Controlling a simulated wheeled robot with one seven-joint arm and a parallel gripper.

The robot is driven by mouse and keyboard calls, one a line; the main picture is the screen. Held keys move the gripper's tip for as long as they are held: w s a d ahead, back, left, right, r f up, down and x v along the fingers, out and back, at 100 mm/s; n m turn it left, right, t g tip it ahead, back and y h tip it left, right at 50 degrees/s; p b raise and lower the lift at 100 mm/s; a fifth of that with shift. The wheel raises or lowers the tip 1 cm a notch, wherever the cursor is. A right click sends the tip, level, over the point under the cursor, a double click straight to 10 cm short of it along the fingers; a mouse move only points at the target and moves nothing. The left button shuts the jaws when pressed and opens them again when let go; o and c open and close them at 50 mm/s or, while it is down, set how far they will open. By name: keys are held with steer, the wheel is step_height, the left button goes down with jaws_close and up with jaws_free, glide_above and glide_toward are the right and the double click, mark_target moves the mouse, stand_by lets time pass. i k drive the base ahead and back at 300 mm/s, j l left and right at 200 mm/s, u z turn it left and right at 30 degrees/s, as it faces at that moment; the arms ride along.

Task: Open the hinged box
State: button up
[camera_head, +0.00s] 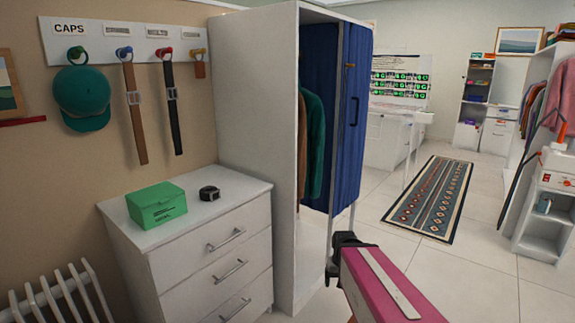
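My gripper (338,262) is the dark part at the end of my pink arm, low and right of centre. It is well to the right of the box and apart from it. Its fingers are partly hidden and small, so their opening is unclear.
A coiled black belt (209,193) lies right of the box. A white radiator (62,300) is at lower left. A patterned rug (430,198) lies at right.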

mark_target(163, 193)
steer(key=j+u, duration=0.15)
steer(key=u, duration=1.35)
steer(key=l+u, duration=0.15)
steer(key=l, duration=1.1)
steer(key=i+l, duration=0.15)
steer(key=l, duration=0.9)
steer(key=l+u, duration=0.15)
steer(key=u, duration=0.25)
steer(key=l+u, duration=0.15)
steer(key=u, duration=0.3)
steer(key=l+u, duration=0.15)
steer(key=u, duration=0.25)
